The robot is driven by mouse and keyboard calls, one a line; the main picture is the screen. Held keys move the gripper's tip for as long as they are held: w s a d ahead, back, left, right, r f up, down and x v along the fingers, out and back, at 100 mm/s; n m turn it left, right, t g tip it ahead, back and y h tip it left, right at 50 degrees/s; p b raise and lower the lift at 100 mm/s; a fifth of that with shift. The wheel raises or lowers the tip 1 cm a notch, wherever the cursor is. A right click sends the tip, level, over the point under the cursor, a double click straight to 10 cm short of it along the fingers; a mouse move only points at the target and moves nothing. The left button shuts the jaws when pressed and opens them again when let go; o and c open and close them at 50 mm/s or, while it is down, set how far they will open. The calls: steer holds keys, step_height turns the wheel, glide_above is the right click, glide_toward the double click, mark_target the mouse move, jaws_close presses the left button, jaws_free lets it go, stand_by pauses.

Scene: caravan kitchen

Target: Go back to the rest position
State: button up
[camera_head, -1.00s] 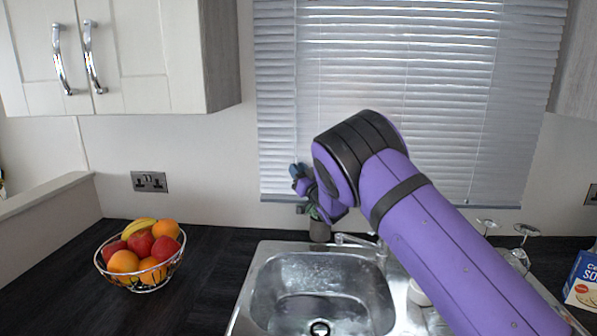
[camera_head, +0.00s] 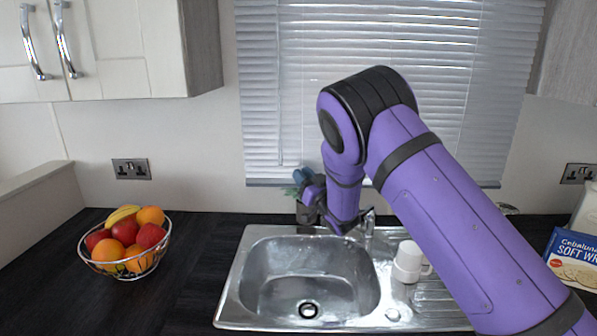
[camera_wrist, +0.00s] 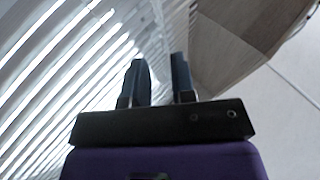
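My purple arm reaches up over the right of the sink in the head view and bends down at its elbow. My gripper (camera_head: 299,178) is small and partly hidden by its own wrist, above the back edge of the sink in front of the window blind. In the wrist view, the two dark fingers of my gripper (camera_wrist: 160,75) stand apart with nothing between them. The blind (camera_wrist: 50,80) fills the left of that view, and a wooden cabinet (camera_wrist: 225,45) shows at the upper right.
A steel sink (camera_head: 250,255) is below my arm. A white cup (camera_head: 408,262) stands on its drainboard. A wire fruit bowl (camera_head: 130,270) is on the dark counter at left. A blue box (camera_head: 575,250) stands at right. A wall cabinet (camera_head: 125,50) hangs at upper left.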

steer(key=d+r+m+h, duration=0.5)
steer(key=d+r+h, duration=0.3)
steer(key=d+r, duration=0.25)
steer(key=s+d+r+m+g+h, duration=0.35)
steer(key=s+d+r, duration=0.35)
steer(key=s+d, duration=0.45)
steer(key=s+d+g+h, duration=0.1)
steer(key=s+d+g, duration=0.1)
steer(key=s, duration=1.1)
steer(key=s+d+f+g, duration=0.1)
steer(key=s+g, duration=0.3)
steer(key=s, duration=0.9)
steer(key=s+d+f+g+h, duration=0.1)
steer(key=s+d+g, duration=0.2)
steer(key=s, duration=1)
steer(key=shift+d+n+h, duration=0.35)
steer(key=shift+d+n, duration=0.1)
